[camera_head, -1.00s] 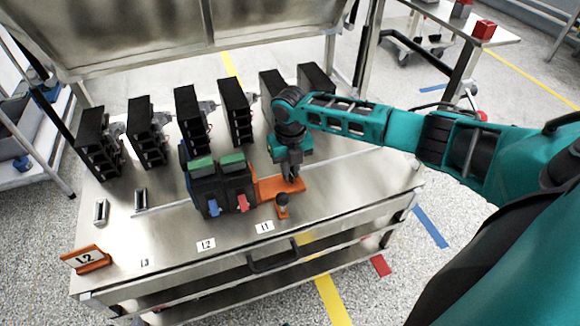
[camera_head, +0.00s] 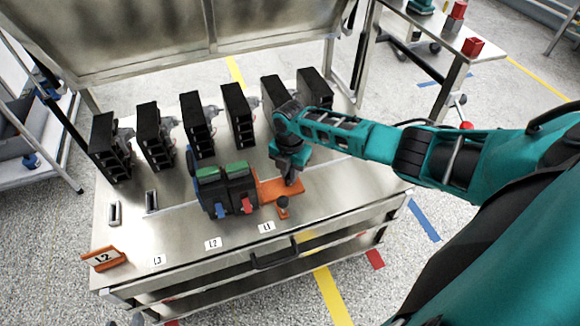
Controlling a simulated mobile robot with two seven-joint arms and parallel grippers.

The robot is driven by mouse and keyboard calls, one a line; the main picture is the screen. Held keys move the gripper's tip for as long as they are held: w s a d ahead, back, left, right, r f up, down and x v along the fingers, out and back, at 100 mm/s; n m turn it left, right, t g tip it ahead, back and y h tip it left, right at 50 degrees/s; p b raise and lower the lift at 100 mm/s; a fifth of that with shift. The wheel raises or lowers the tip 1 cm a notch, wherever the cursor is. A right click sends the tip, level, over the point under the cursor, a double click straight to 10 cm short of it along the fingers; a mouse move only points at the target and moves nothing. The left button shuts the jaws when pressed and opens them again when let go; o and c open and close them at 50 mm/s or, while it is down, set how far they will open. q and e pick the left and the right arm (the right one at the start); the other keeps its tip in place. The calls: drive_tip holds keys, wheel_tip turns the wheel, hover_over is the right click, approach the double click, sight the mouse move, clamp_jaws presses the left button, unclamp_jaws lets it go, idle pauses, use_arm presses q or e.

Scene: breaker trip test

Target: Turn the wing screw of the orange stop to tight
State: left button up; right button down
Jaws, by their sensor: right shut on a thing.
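The orange stop (camera_head: 269,192) lies flat on the steel bench, at the right side of the dark breaker unit (camera_head: 226,190). My right gripper (camera_head: 291,180) points down over the stop's right part. It is shut on a small part there, apparently the wing screw, which the fingers hide. How far the screw is turned cannot be seen. A short dark knob with an orange base (camera_head: 283,211) stands just in front of the stop. My left gripper is not in view.
Several black modules (camera_head: 198,125) stand in a row at the back of the steel bench (camera_head: 180,228). Labels L3, L2 and L1 (camera_head: 267,228) lie along the front edge. The front middle is mostly clear.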

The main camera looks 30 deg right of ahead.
drive_tip(key=m+p, duration=0.2)
drive_tip(key=m, duration=0.2)
drive_tip(key=shift+r+m, duration=0.1)
drive_tip(key=shift+m, duration=0.2)
drive_tip(key=m+p, duration=0.1)
drive_tip(key=m, duration=0.2)
drive_tip(key=shift+m, duration=0.4)
drive_tip(key=m+p, duration=0.1)
drive_tip(key=m, duration=0.2)
drive_tip(key=shift+m+p, duration=0.3)
drive_tip(key=m+p, duration=0.1)
drive_tip(key=m, duration=0.3)
drive_tip(key=m+p, duration=0.1)
drive_tip(key=m, duration=0.8)
drive_tip(key=shift+p, duration=0.35)
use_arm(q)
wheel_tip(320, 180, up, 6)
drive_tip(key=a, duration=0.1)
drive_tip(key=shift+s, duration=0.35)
use_arm(e)
drive_tip(key=shift+m, duration=0.6)
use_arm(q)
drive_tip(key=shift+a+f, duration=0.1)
